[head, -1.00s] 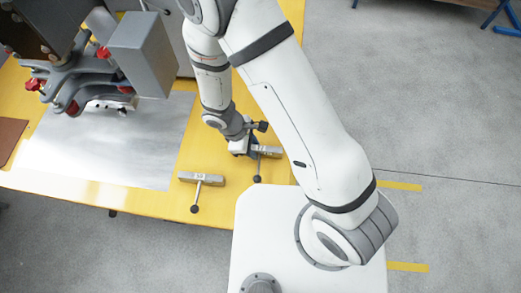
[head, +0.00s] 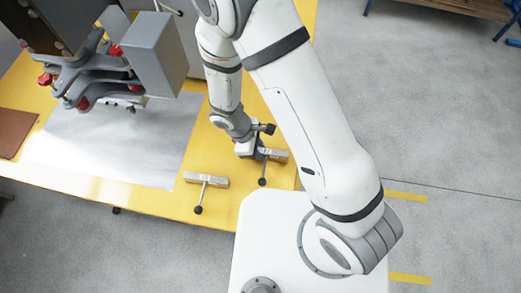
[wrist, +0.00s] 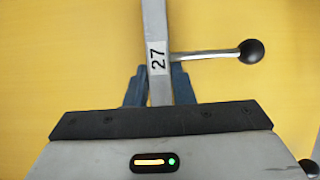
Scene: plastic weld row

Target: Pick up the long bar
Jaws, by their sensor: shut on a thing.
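A grey metal bar (wrist: 155,25) marked 27 runs up the wrist view between the two blue fingers of my gripper (wrist: 160,86). A thin rod with a black ball knob (wrist: 251,51) sticks out to its right. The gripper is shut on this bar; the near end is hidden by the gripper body. In the head view my gripper (head: 255,150) is at the table's right side, with the bar's end (head: 277,155) showing to its right. I cannot tell whether the bar touches the table. A second knobbed bar (head: 206,180) lies to the left, apart from the gripper.
The yellow table (head: 240,205) carries a bare metal sheet (head: 120,150) at left. A grey machine with red knobs (head: 100,75) stands over the sheet. A brown plate (head: 15,133) lies at the far left. Table around the second bar is clear.

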